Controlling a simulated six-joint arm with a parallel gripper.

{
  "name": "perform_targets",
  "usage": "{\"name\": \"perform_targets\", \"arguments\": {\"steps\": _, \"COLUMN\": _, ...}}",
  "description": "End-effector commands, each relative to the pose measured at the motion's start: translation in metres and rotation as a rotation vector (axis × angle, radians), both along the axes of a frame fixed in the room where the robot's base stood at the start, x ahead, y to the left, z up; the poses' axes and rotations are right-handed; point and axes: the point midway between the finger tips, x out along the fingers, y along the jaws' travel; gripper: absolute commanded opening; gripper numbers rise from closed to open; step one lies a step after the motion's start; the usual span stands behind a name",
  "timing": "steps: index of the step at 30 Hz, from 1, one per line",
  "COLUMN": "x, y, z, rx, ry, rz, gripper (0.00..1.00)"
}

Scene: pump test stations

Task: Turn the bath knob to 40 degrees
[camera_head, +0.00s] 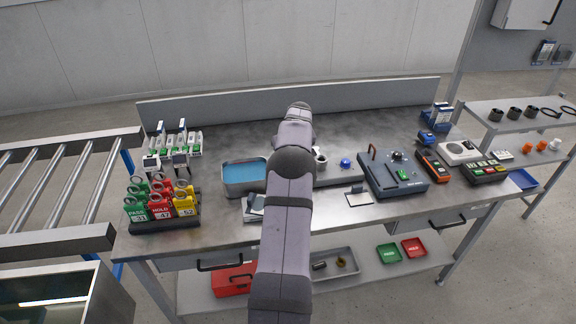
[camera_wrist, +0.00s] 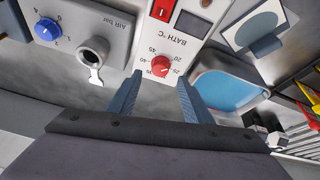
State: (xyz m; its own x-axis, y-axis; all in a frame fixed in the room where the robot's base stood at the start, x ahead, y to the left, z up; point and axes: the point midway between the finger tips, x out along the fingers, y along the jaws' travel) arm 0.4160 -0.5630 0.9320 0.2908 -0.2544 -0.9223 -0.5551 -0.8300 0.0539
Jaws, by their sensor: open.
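The bath knob (camera_wrist: 161,66) is a small red dial on a pale panel marked BATH °C (camera_wrist: 180,57), seen upside down in the wrist view. Numbers around it include 20, 25, 40 and 45; its pointer is too small to read surely. My gripper (camera_wrist: 160,77) is open, with one finger on each side of the knob in the picture and nothing between them. I cannot tell whether the fingers touch it. The blue water bath (camera_wrist: 228,90) lies right of the panel; it also shows in the head view (camera_head: 232,191). My arm hides the knob and gripper there.
Beside the bath panel is an air panel with a blue knob (camera_wrist: 47,29) and a metal fitting (camera_wrist: 92,52). A red switch (camera_wrist: 163,10) sits on the bath panel. In the head view, tagged padlocks (camera_head: 160,206) stand left and a dark case (camera_head: 394,177) lies right.

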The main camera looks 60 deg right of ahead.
Motion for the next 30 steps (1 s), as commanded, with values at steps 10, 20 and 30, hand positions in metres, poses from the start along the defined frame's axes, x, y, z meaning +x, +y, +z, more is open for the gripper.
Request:
{"name": "perform_targets", "arguments": {"steps": 10, "x": 0.011, "y": -0.009, "z": -0.034, "rx": 0.001, "ry": 0.000, "rz": 0.000, "gripper": 0.46}}
{"name": "perform_targets", "arguments": {"steps": 20, "x": 0.016, "y": -0.013, "z": -0.049, "rx": 0.000, "ry": 0.000, "rz": 0.001, "gripper": 0.46}}
{"name": "perform_targets", "arguments": {"steps": 30, "x": 0.016, "y": -0.013, "z": -0.051, "rx": 0.000, "ry": 0.000, "rz": 0.000, "gripper": 0.46}}
